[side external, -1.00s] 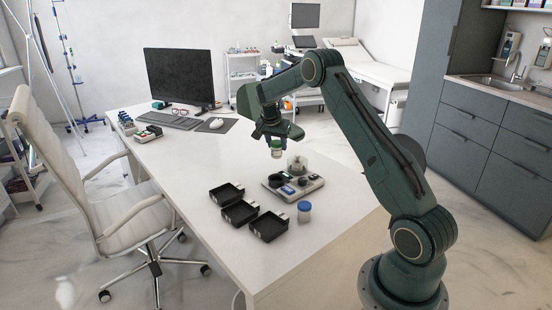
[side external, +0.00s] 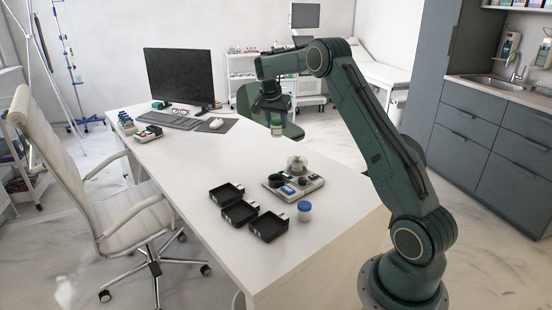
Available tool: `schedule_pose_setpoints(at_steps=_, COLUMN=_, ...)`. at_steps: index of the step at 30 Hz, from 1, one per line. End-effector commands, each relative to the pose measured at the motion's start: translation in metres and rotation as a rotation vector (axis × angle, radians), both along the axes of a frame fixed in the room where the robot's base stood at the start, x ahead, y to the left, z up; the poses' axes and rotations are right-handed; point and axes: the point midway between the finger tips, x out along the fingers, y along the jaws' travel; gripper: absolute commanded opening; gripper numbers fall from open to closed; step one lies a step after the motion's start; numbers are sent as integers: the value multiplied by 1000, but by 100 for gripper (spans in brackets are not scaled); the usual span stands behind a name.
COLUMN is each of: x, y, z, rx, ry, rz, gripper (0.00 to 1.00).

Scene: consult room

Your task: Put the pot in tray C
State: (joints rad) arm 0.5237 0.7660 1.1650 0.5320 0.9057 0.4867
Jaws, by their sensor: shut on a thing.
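My gripper (side external: 275,112) is shut on a small pot (side external: 276,129) with a green lid. It holds the pot upright in the air, above and behind the device on the desk. Three black trays stand in a diagonal row on the white desk: a far tray (side external: 213,195), a middle tray (side external: 225,217) and a near tray (side external: 256,237). Each has a small light label, too small to read, so I cannot tell which is C. They look empty. A second pot with a blue lid (side external: 304,207) stands right of the near tray.
A grey device (side external: 313,187) with a clear dome (side external: 297,163) and dark round wells sits right of the trays. A monitor (side external: 180,77), keyboard (side external: 169,122) and mouse (side external: 217,123) stand farther back. The desk (side external: 187,172) is clear between keyboard and trays.

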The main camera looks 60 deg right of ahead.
Motion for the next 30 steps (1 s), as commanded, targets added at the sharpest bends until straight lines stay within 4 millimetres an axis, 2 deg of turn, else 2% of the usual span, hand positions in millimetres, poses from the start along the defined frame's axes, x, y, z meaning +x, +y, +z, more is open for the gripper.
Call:
schedule_pose_setpoints(at_steps=10, x=4, y=3, z=-1, rx=2, ry=1, rz=26, gripper=15)
schedule_pose_setpoints(at_steps=16, x=24, y=17, z=-3, rx=12, ry=7, rz=179, gripper=15)
schedule_pose_setpoints(at_steps=23, x=67, y=57, z=-8, rx=23, ry=15, rz=529, gripper=15)
schedule_pose_setpoints(at_steps=30, x=109, y=111, z=-10, rx=16, ry=11, rz=929, gripper=15)
